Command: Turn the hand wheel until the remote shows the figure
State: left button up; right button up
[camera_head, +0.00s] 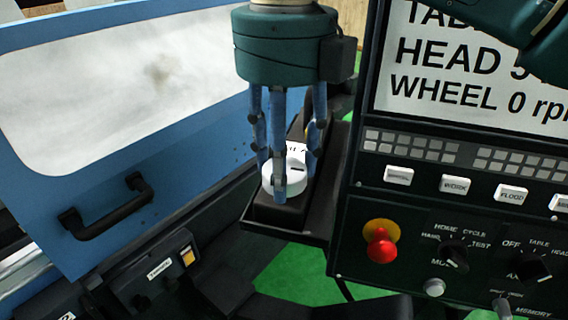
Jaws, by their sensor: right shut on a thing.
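My right gripper (284,178) points down in the middle of the head view. Its blue fingers are closed around the white hand wheel (296,178) and partly cover it. The hand wheel sits on the dark remote (262,212), which rests on a black shelf beside the control panel. A small white patch with dark marks shows behind the wheel on the remote, but the fingers cover part of it and I cannot read a figure there. My left gripper is not in view.
The control panel (350,225) stands close on the right, with a red emergency button (380,245), knobs and a screen (470,70) reading "WHEEL 0 rpm". A blue machine door (130,160) with a black handle (108,208) is on the left. Green floor shows below.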

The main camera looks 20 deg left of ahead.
jog(key=shift+m, duration=0.4)
jog(key=o, duration=1.2)
notch_tip(320, 180, up, 12)
dwell(1.9)
